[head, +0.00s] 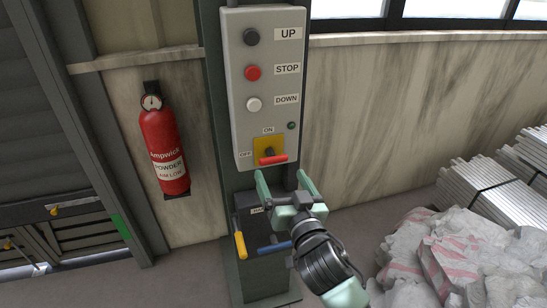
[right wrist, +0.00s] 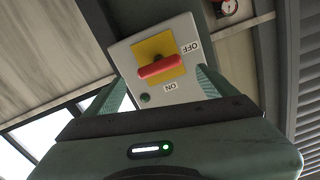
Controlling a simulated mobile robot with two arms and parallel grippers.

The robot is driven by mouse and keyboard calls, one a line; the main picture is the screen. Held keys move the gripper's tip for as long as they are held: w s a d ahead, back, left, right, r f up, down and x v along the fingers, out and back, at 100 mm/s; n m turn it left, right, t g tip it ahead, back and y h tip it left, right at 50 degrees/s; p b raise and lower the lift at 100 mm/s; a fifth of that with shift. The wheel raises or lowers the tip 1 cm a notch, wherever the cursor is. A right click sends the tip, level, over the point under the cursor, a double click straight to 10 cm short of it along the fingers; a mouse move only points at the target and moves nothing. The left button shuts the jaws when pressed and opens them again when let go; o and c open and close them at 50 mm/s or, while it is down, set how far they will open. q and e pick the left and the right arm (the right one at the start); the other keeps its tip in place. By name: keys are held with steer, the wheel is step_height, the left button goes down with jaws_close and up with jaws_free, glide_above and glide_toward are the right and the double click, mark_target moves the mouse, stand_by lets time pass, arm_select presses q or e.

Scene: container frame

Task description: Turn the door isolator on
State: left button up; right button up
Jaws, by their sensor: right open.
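The isolator switch is a red handle (head: 273,160) on a yellow plate (head: 263,142), low on the grey control box (head: 240,90). The ON label is above the plate and the OFF label at its left. The handle lies roughly level, in line with the OFF side. The right wrist view shows the handle (right wrist: 158,67) upside down between my fingers, with space around it. My right gripper (head: 284,182) is open and empty, just below and in front of the handle, apart from it. My left gripper is not in view.
The box also has UP, STOP (head: 252,73) and DOWN buttons and stands on a dark green column. Below is a dark unit with a yellow-gripped lever (head: 240,244) and a blue handle (head: 274,247). A fire extinguisher (head: 164,148) hangs left; white sacks (head: 470,250) lie right.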

mark_target(275, 162)
steer(key=p+x, duration=0.1)
steer(key=x, duration=0.5)
steer(key=shift+w+d, duration=0.1)
steer(key=shift+w, duration=0.1)
steer(key=shift+w+a, duration=0.2)
steer(key=shift+w, duration=0.25)
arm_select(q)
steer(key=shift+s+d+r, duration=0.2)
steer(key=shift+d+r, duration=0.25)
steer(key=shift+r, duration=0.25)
arm_select(e)
steer(key=shift+c, duration=0.3)
steer(key=c, duration=1.3)
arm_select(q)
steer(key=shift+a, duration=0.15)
arm_select(e)
steer(key=shift+o, duration=0.2)
